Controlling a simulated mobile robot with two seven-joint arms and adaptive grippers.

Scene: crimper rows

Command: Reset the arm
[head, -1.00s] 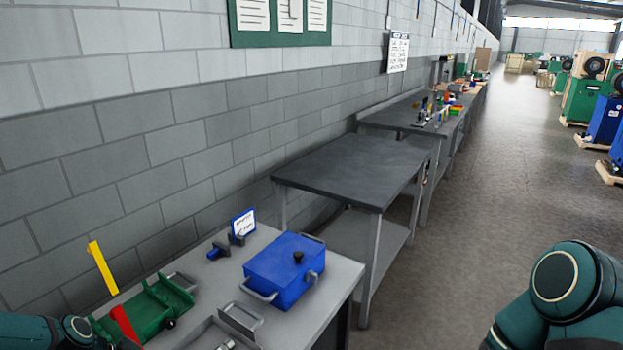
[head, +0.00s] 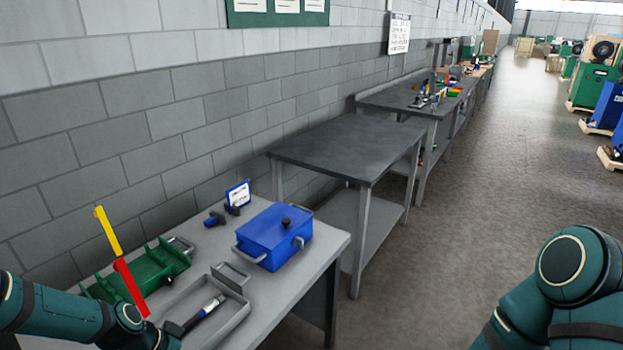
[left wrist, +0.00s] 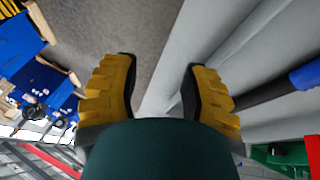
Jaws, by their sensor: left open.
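My left arm enters the head view at the lower left, and its wrist is over the near bench. My left gripper (left wrist: 160,85) shows in the left wrist view with its yellow, dark-tipped fingers spread wide and nothing between them. Beside it, at the right of that view, is a dark bar with a blue end (left wrist: 305,74), apart from the fingers. In the head view my right arm shows only as a large teal joint at the lower right; its gripper is out of view.
The near bench (head: 300,297) holds a blue lidded box (head: 272,240), a green fixture (head: 150,268) with red and yellow bars, and a grey tray (head: 232,318) holding a tool (head: 205,310). An empty dark table (head: 350,145) stands behind. Open floor lies right.

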